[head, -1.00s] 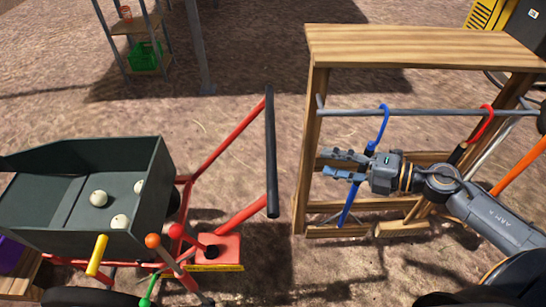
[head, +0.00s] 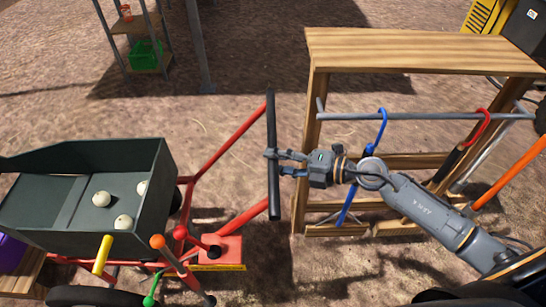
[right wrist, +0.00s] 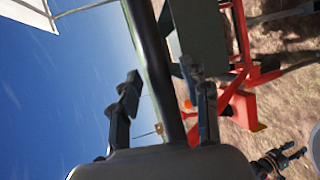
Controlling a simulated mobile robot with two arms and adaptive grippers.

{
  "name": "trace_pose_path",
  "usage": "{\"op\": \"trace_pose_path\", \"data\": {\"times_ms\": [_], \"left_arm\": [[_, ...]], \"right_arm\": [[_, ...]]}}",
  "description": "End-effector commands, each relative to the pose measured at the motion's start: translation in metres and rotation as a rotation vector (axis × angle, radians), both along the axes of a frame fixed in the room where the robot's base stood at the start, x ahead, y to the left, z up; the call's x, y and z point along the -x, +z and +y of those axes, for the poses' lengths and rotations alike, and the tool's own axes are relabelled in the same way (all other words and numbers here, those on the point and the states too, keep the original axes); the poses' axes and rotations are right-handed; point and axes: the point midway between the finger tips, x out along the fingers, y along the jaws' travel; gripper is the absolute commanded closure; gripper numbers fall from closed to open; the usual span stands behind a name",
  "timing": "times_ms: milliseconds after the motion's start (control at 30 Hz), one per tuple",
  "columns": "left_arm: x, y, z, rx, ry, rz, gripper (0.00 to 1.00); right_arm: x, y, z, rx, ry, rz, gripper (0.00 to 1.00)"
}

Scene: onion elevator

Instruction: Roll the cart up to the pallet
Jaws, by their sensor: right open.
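The cart (head: 150,190) stands at the left of the head view, with a dark green hopper on a red frame and several white onions (head: 101,198) inside. Its black handle bar (head: 273,190) stands upright on the picture at the right end of the red frame. My right gripper (head: 277,155) is open, with its fingers at the handle bar. In the right wrist view the bar (right wrist: 155,70) passes between the two fingers (right wrist: 165,98). Whether either finger touches it, I cannot tell.
A wooden rack (head: 420,50) with a metal rail (head: 430,116) and hanging blue (head: 382,125) and red (head: 482,125) hooks stands close on the right. A shelf with a green crate (head: 146,56) stands at the back left. Bare ground lies between.

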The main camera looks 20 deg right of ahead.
Motion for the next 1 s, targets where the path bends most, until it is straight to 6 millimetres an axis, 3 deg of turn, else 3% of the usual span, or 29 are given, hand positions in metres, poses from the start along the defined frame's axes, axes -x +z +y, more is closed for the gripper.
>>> {"op": "trace_pose_path", "data": {"times_ms": [133,467,700,1000], "left_arm": [[0.0004,0.0028,0.0005,0.000,0.000,0.001,0.59],[0.0002,0.0028,0.0039,-0.005,0.000,0.001,0.59],[0.0000,0.0028,0.0054,-0.006,0.003,0.001,0.59],[-0.0002,0.0041,0.0055,-0.007,0.003,-0.001,0.59]], "right_arm": [[-0.0075,-0.0019,0.0095,0.000,0.001,-0.001,0.54],[-0.0089,-0.0038,0.0115,0.001,0.001,0.001,0.54],[-0.0088,-0.0038,0.0113,0.000,0.001,0.000,1.00],[-0.0088,-0.0034,0.0117,0.001,0.001,0.001,1.00]]}}
